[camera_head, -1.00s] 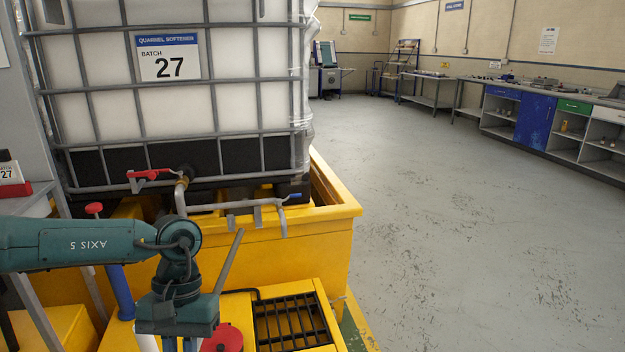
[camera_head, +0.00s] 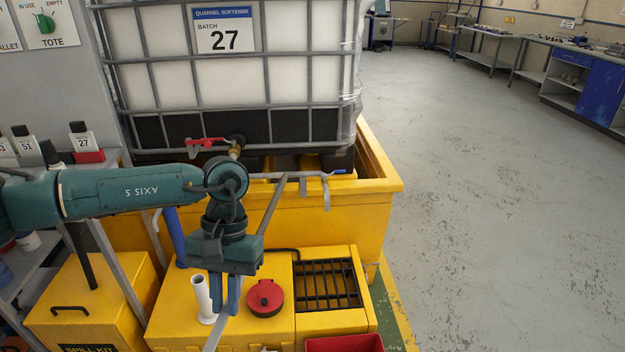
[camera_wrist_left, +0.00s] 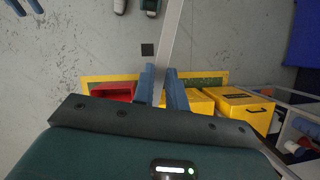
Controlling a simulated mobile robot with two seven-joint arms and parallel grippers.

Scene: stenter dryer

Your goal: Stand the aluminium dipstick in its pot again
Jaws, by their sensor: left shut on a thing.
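The aluminium dipstick (camera_head: 270,198) is a long flat grey strip. My left gripper (camera_head: 224,297) is shut on it; the strip slants, its upper part behind the gripper and its lower part running down to the picture's bottom edge. In the left wrist view the dipstick (camera_wrist_left: 170,35) passes between the blue fingers (camera_wrist_left: 164,88) of that gripper. A white tube on a round foot, seemingly the pot (camera_head: 201,296), stands upright on the yellow unit just left of the fingers, its mouth open. Two blue fingertips of my right gripper (camera_wrist_left: 26,7) show apart at the left wrist view's top-left corner.
A red round cap (camera_head: 265,297) and a black grating (camera_head: 328,286) lie right of the gripper. A blue post (camera_head: 174,238) stands behind the pot. The caged tote (camera_head: 230,75) and its yellow bund (camera_head: 350,220) rise behind. A red bin (camera_head: 345,343) is in front. Open floor lies right.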

